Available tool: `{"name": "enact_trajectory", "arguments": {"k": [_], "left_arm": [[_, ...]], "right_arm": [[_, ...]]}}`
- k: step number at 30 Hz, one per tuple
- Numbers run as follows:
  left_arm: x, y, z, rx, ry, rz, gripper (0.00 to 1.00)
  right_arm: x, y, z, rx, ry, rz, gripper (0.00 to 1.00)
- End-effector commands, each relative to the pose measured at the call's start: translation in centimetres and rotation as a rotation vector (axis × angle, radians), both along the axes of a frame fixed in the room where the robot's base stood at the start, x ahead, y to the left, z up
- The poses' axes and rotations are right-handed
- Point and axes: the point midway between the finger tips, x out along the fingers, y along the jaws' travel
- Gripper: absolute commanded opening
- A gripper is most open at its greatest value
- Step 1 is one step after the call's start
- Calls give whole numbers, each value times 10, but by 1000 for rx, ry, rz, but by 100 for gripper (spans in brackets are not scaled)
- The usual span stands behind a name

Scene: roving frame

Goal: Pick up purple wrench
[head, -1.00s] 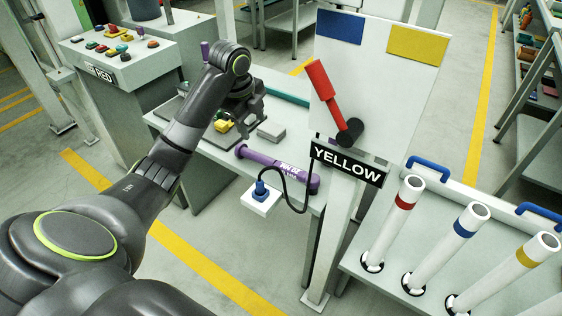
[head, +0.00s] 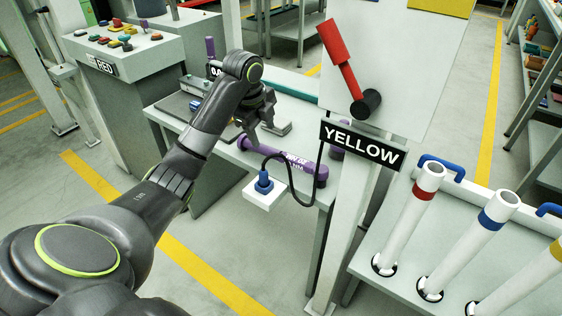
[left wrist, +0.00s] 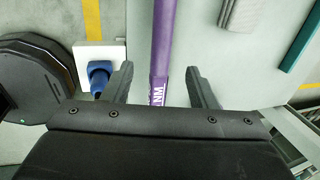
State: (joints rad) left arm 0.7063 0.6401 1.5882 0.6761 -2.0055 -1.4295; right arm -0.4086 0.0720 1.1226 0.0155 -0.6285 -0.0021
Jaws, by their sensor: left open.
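The purple wrench (head: 300,166) lies on the grey table near its front edge, with white lettering along its handle. In the left wrist view, the purple handle (left wrist: 162,40) runs between the two spread fingers of my left gripper (left wrist: 159,72). The fingers stand apart from the handle, with a gap on each side. My right gripper is not in view.
A white socket box with a blue plug (head: 264,184) and black cable sits at the table's front edge, close to the gripper's left finger. A post with a YELLOW sign (head: 362,142) and red lever (head: 340,60) stands right. A grey block (left wrist: 240,12) lies behind.

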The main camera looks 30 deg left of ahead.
Motion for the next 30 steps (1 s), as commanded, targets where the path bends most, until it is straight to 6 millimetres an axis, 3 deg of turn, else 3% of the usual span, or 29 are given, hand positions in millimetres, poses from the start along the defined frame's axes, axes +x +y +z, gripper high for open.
{"name": "enact_trajectory", "arguments": {"k": [13, 21, 30], "left_arm": [[10, -1, -37, -1, 2, 1, 53], [21, -3, -74, 0, 1, 0, 53], [23, -3, -79, 0, 0, -1, 53]], "right_arm": [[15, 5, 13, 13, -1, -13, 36], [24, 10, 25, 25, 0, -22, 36], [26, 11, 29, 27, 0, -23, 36]]}}
